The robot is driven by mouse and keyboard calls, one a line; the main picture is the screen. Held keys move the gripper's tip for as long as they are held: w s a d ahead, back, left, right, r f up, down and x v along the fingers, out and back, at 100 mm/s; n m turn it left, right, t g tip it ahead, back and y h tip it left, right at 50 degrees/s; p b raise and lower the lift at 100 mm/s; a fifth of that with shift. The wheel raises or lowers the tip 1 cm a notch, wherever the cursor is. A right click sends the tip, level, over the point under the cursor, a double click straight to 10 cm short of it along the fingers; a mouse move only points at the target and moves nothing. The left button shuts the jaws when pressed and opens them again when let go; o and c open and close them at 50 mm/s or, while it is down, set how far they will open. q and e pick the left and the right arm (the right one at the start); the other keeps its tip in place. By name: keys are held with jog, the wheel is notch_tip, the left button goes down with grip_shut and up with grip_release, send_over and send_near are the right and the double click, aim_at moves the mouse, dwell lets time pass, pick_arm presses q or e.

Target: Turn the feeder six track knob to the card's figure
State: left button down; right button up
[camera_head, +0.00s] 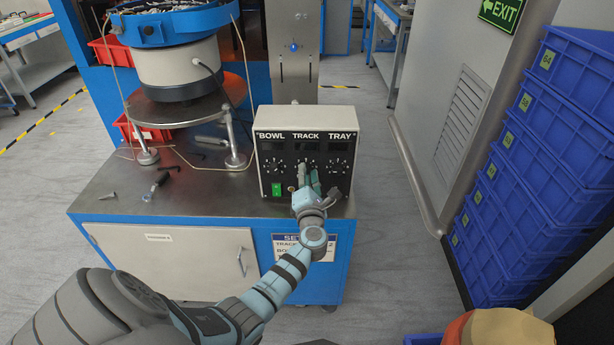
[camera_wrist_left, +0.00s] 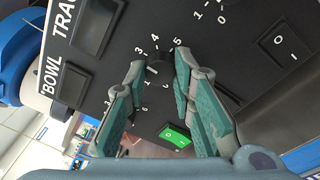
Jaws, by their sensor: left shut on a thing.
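The control box (camera_head: 262,165) stands on the feeder's steel bench top, its face marked BOWL, TRACK and TRAY, with a dial under each word. My left gripper (camera_head: 308,178) is at the middle, TRACK dial. In the left wrist view its two teal fingers (camera_wrist_left: 160,80) are shut on the dark track knob (camera_wrist_left: 158,62), which they partly cover. Printed figures 3, 4 and 5 show around the knob; its pointer is not clear. The card (camera_head: 291,246) on the cabinet front reads "SET" and "TRACK"; my arm covers part of it and its figure is uncertain. My right gripper is not in view.
A lit green switch (camera_head: 276,189) sits low on the box, left of the gripper. The bowl feeder (camera_head: 178,65) stands behind left. Small tools (camera_head: 157,184) lie on the bench's left part. Stacked blue crates (camera_head: 545,150) stand at the right. The floor between is clear.

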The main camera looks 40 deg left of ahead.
pick_arm(q)
jog(key=shift+m+p, duration=0.3)
jog(key=shift+m, duration=0.1)
jog(key=shift+f+m+t+p, duration=0.15)
jog(key=shift+m+t+p, duration=0.25)
jog(key=shift+m+p, duration=2.55)
jog(key=m+b, duration=0.2)
jog(key=shift+m, duration=0.35)
jog(key=c, duration=1.3)
grip_release()
jog(key=shift+c, duration=0.2)
jog(key=v, duration=1.2)
